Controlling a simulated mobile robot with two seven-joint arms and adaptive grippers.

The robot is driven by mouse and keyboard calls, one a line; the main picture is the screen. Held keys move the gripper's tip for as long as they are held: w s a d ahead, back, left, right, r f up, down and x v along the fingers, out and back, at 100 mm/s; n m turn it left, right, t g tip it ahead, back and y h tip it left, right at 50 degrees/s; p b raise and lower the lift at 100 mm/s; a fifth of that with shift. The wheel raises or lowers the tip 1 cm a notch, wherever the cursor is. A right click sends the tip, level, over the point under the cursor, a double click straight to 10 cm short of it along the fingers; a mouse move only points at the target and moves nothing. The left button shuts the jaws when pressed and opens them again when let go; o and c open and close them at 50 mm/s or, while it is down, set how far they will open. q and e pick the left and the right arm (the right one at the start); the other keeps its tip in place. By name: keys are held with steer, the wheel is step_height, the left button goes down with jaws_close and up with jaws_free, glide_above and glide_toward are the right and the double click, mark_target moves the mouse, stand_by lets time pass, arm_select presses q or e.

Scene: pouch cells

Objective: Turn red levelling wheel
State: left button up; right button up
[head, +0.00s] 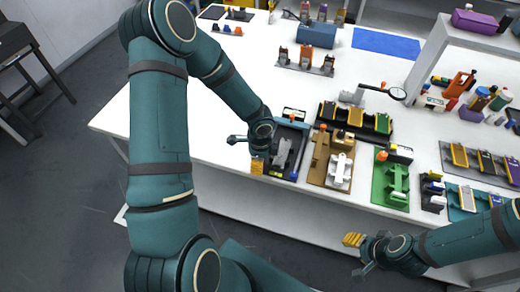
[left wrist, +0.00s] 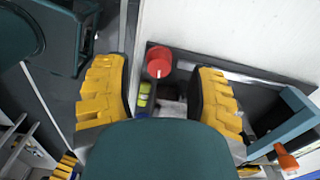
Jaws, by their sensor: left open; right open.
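The red levelling wheel (left wrist: 159,61) shows in the left wrist view as a red knob with a pale mark, at the edge of a dark fixture. It lies between the two yellow fingertips of my left gripper (left wrist: 160,92), with a visible gap to each side; whether it is at fingertip depth I cannot tell. In the head view my left gripper (head: 247,153) is at the left side of the black fixture (head: 297,128), and I cannot make out the wheel there. My right gripper (head: 358,254) is open and empty, in front of the table's front edge.
A brown fixture (head: 318,158) and a green fixture (head: 380,186) stand right of the black one. A black tray with yellow parts (head: 355,119) and a magnifier (head: 397,93) are behind. The white table (head: 190,115) is clear left of the gripper.

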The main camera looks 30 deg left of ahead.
arm_select(q)
step_height(320, 180, up, 10)
stand_by(0.4)
stand_by(0.3)
steer(key=s+d+f+n+t+h, duration=0.1)
steer(key=s+d+f+n+h, duration=0.1)
steer(key=s+d+f+n, duration=0.2)
steer(key=s+d+f+n+t+h, duration=0.1)
steer(key=s+d+f+n, duration=0.4)
steer(key=d+f+n, duration=0.4)
steer(key=d+n, duration=0.3)
steer(key=d, duration=0.1)
steer(key=shift+f+h+b, duration=0.3)
steer(key=shift+f+h, duration=0.1)
